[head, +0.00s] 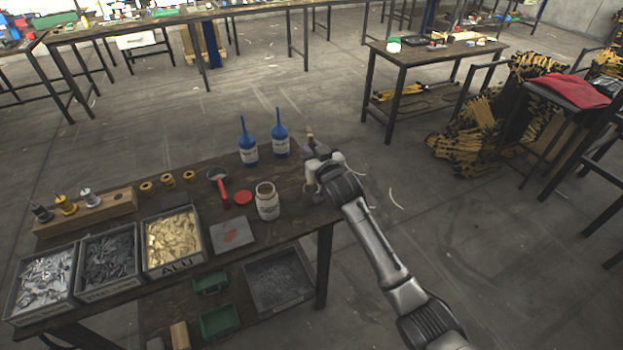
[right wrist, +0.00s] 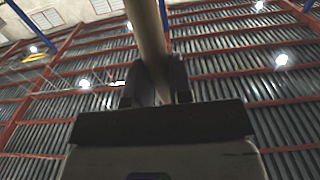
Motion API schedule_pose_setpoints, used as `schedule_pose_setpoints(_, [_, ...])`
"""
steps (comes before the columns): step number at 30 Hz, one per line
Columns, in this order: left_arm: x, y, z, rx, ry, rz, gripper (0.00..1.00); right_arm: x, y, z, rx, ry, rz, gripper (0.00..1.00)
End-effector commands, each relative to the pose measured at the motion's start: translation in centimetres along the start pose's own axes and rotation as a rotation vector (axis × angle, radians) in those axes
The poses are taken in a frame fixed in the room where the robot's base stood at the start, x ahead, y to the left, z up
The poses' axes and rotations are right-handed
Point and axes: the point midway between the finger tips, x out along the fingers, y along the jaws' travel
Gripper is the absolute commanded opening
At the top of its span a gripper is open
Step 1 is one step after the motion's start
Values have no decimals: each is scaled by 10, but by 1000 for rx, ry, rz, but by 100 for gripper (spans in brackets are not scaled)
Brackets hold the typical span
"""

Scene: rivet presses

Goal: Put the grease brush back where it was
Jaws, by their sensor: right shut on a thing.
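My right gripper (head: 312,165) is at the right end of the workbench (head: 190,208), near its back corner. In the right wrist view its dark fingers (right wrist: 153,88) are shut on a pale wooden handle (right wrist: 148,35), which I take to be the grease brush. In the head view a small brown tip of the brush (head: 310,136) shows beyond the gripper; its bristles cannot be made out. An open white jar with a label (head: 268,206) stands on the bench to the left of the gripper. My left gripper is not in view.
Two blue bottles (head: 248,152) (head: 280,143) stand at the back edge. A red lid (head: 243,198), a red-handled tool (head: 222,188) and a grey plate (head: 233,235) lie near the jar. Bins of parts (head: 173,264) line the front left. Open floor lies right of the bench.

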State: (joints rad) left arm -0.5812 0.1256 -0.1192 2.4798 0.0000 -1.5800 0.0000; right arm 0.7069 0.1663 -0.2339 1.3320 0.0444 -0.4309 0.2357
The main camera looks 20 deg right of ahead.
Motion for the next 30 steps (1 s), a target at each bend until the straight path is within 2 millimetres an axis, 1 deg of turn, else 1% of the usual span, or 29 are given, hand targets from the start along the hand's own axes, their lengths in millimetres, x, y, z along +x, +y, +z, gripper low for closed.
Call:
schedule_pose_setpoints(1, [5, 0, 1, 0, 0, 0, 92, 0, 0, 12, 0, -2, 0, 0])
schedule_pose_setpoints(3, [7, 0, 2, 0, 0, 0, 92, 0, 0, 19, 0, -1, 1, 0])
schedule_pose_setpoints(8, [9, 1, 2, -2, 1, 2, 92, 0, 0, 28, 0, 0, 0, 0])
schedule_pose_setpoints(15, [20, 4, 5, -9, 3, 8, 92, 0, 0, 62, 2, -1, 0, 0])
schedule_pose_setpoints(17, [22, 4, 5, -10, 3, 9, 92, 0, 0, 68, 2, -1, 1, 0])
schedule_pose_setpoints(19, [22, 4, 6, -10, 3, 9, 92, 0, 0, 71, 1, 0, 0, 0])
schedule_pose_setpoints(26, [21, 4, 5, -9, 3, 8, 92, 0, 0, 71, 1, 1, 0, 0])
schedule_pose_setpoints(30, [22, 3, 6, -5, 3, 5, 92, 0, 0, 74, 1, 1, 0, 0])
